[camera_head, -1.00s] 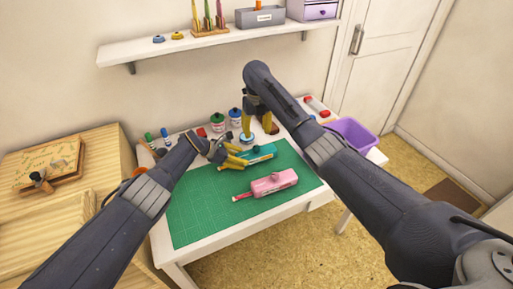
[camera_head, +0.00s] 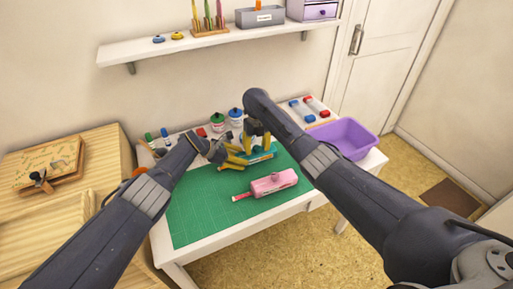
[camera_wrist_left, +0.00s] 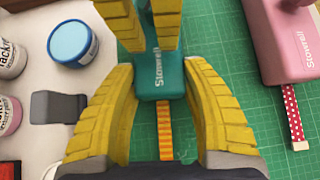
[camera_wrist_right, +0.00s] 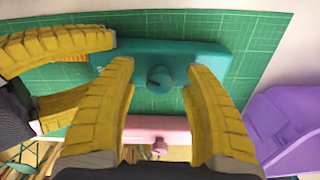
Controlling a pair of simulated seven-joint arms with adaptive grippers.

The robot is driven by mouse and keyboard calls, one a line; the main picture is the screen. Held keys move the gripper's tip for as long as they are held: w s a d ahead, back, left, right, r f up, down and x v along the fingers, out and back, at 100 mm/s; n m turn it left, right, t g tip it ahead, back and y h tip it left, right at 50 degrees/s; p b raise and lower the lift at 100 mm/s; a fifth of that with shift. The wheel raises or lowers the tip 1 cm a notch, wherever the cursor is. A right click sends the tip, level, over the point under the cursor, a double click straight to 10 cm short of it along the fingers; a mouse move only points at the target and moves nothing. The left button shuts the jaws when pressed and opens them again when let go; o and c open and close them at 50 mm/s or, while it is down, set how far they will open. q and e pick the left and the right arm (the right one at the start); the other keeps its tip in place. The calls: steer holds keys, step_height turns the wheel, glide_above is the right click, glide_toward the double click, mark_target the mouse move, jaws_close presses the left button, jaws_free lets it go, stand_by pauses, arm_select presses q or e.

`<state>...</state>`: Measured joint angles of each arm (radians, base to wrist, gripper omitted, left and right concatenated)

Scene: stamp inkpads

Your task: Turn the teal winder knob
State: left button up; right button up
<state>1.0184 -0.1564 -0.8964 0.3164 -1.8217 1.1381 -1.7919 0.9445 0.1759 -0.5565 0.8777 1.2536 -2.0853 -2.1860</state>
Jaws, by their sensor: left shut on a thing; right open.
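The teal winder (camera_head: 265,156) lies on the green cutting mat (camera_head: 205,205). My left gripper (camera_head: 243,160) is shut on its body near the end with the orange strip; the fingers lie along both sides in the left wrist view (camera_wrist_left: 158,70). The round teal knob (camera_wrist_right: 158,78) stands out from the winder's body in the right wrist view. My right gripper (camera_wrist_right: 160,72) is open, its fingertips on either side of the knob with gaps visible. In the left wrist view the right fingers hide part of the winder.
A pink winder (camera_head: 272,183) lies on the mat close in front. A blue-lidded jar (camera_wrist_left: 73,43) and other pots stand beside the mat. A purple bin (camera_head: 343,138) is at the right table end. The mat's left part is clear.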

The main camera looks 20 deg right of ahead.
steer(key=shift+c, duration=0.2)
jaws_close()
steer(key=shift+m, duration=0.3)
